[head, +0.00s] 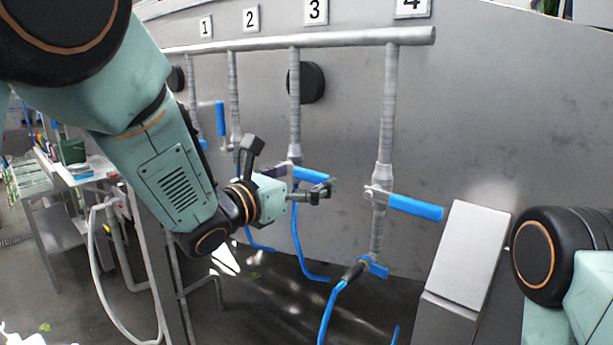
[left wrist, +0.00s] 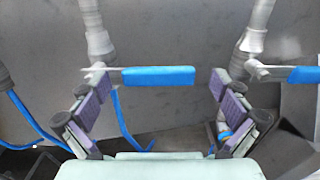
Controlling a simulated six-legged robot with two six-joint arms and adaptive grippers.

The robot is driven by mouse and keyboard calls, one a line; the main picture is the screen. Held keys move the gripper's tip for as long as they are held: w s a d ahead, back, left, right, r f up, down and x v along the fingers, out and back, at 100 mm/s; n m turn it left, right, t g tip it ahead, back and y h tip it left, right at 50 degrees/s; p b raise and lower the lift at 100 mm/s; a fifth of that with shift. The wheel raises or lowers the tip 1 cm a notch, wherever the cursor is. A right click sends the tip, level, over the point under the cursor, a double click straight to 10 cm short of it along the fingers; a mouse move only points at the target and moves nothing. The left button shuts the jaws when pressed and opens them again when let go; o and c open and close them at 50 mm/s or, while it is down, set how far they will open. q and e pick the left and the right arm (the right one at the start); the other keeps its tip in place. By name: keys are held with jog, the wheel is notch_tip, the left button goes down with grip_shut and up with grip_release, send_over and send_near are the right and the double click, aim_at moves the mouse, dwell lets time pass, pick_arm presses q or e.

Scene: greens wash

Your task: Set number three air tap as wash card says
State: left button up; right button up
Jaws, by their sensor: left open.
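The number three air tap has a blue lever (head: 312,175), lying level and pointing right from the pipe (head: 295,110) under the sign "3" (head: 316,11). My left gripper (head: 325,190) is in front of this lever and partly covers it in the head view. In the left wrist view the open gripper (left wrist: 158,82) has one finger on each side of the level blue lever (left wrist: 158,76). The lever appears beyond the fingertips; I cannot tell whether they touch it. No readable wash card shows. My right gripper is out of view.
The number four tap's blue lever (head: 415,207) is level, close on the right. An upright blue lever (head: 220,118) stands at the left pipes. Blue hoses (head: 305,250) hang below. A pale, blank-looking sloped panel (head: 467,255) stands at right. A cart (head: 80,170) is far left.

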pick_arm(q)
jog(key=shift+w+f, duration=0.2)
jog(key=shift+w, duration=0.1)
jog(key=shift+c, duration=2.1)
jog(key=shift+s+a+r, duration=0.15)
jog(key=shift+s, duration=0.1)
jog(key=c, duration=0.3)
jog(key=shift+s, duration=0.1)
jog(key=shift+c, duration=0.9)
jog(key=shift+r, duration=0.15)
jog(key=c, duration=0.8)
